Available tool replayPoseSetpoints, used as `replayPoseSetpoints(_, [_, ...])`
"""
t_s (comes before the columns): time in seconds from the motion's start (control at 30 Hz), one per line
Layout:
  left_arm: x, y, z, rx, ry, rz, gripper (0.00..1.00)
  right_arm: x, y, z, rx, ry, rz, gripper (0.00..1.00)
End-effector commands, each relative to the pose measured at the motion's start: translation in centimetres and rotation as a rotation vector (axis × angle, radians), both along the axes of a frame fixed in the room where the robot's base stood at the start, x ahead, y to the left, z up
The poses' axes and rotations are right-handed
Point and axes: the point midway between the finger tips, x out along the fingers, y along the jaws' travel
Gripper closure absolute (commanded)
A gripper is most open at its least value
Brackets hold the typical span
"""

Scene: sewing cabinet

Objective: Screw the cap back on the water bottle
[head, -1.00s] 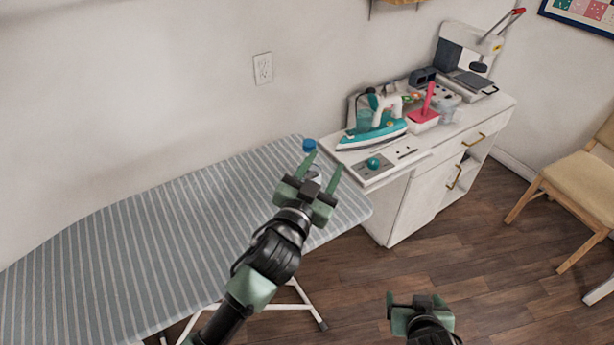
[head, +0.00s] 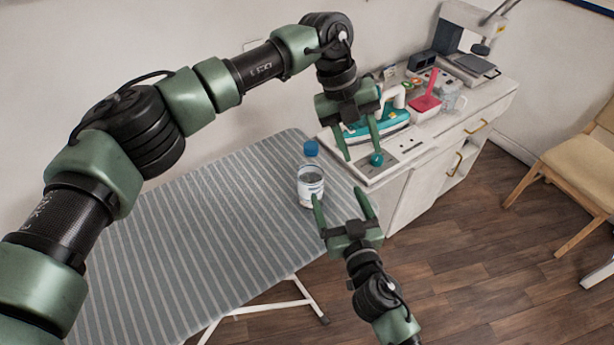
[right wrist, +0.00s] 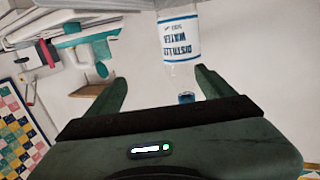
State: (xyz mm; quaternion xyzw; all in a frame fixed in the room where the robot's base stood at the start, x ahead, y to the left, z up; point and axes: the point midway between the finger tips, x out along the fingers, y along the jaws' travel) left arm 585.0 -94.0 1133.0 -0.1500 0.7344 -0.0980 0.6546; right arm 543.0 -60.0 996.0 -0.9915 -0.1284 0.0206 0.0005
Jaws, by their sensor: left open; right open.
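The water bottle (head: 311,188) stands upright near the right end of the striped ironing board. It is clear, with a white label. The blue cap (head: 311,149) is at its top; I cannot tell whether it is screwed tight. In the right wrist view the bottle (right wrist: 180,40) appears upside down, with the blue cap (right wrist: 187,97) in line with its neck. My right gripper (head: 340,197) is open and empty, its fingers pointing towards the bottle from the near right. My left gripper (head: 361,154) is open and empty, pointing down, higher and to the right of the cap.
The ironing board (head: 200,225) is otherwise clear. A chair (head: 590,165) stands at the far right.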

Motion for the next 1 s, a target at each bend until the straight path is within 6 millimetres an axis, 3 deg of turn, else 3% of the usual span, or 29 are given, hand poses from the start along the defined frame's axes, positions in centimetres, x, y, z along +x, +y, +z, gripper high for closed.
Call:
replayPoseSetpoints(0.03, [1.2,2.2,1.1,0.089,-0.024,0.031,0.53,0.1,0.7,0.1,0.000,-0.012,0.026,0.17])
replayPoseSetpoints(0.1, [2.3,4.8,2.1,0.189,-0.042,0.071,0.53,0.1,1.5,0.2,0.002,-0.023,0.056,0.17])
replayPoseSetpoints(0.3, [3.7,9.0,4.4,0.344,-0.066,0.147,0.53,0.0,2.9,0.3,0.005,-0.037,0.105,0.17])
replayPoseSetpoints(0.77, [3.9,9.6,4.7,0.366,-0.068,0.160,0.53,0.2,3.1,0.3,0.005,-0.039,0.112,0.17])
replayPoseSetpoints(1.0, [3.9,9.5,4.7,0.365,-0.068,0.159,0.53,2.9,4.1,0.4,0.002,-0.042,0.112,0.17])
